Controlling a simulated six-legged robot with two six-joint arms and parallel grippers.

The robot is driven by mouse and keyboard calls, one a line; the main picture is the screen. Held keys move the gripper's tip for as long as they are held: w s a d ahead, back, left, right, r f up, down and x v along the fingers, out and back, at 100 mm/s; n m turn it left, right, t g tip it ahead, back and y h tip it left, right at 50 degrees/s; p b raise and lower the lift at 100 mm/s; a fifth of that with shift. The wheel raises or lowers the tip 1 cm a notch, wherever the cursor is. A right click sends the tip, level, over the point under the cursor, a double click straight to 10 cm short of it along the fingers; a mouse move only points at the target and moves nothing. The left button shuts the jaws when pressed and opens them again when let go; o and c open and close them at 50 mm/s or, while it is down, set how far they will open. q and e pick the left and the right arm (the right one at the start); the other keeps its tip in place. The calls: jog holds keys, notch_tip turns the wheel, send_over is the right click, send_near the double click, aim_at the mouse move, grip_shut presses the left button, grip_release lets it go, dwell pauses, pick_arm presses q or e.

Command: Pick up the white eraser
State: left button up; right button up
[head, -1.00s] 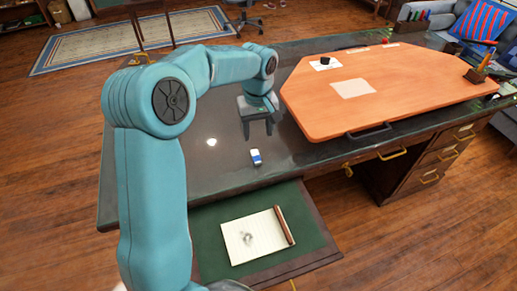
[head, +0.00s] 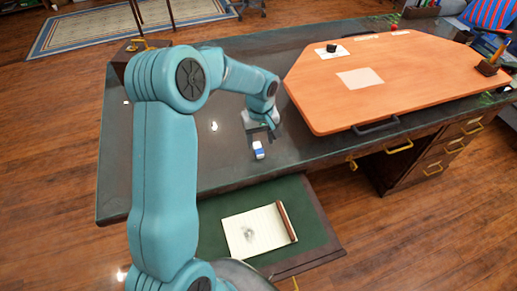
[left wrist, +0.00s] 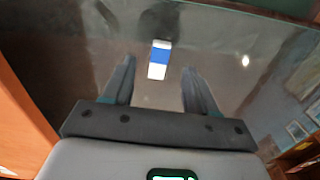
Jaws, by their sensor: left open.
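The white eraser (head: 258,150) has a blue sleeve and lies on the dark glossy desk top (head: 180,165), left of the orange board. My left gripper (head: 262,133) is open and empty, low over the desk just behind the eraser. In the left wrist view the eraser (left wrist: 159,60) shows between and slightly beyond the two finger tips, its long side roughly in line with the fingers. The fingers do not appear to touch it. My right gripper is not in view.
An orange board (head: 400,85) with a dark handle (head: 376,124) covers the desk's right part. A pulled-out shelf (head: 305,235) with a notepad (head: 260,230) juts out in front. A small white spot (head: 214,126), perhaps a reflection, shows left of my gripper.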

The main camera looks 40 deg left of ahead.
aim_at(259, 151)
pick_arm(q)
jog(key=shift+a+f+p, duration=0.15)
jog(key=shift+f+p, duration=0.1)
jog(key=shift+f, duration=1.2)
jog(key=shift+a+f+p, duration=0.15)
jog(key=shift+f+p, duration=0.05)
jog(key=shift+f, duration=1.2)
grip_shut()
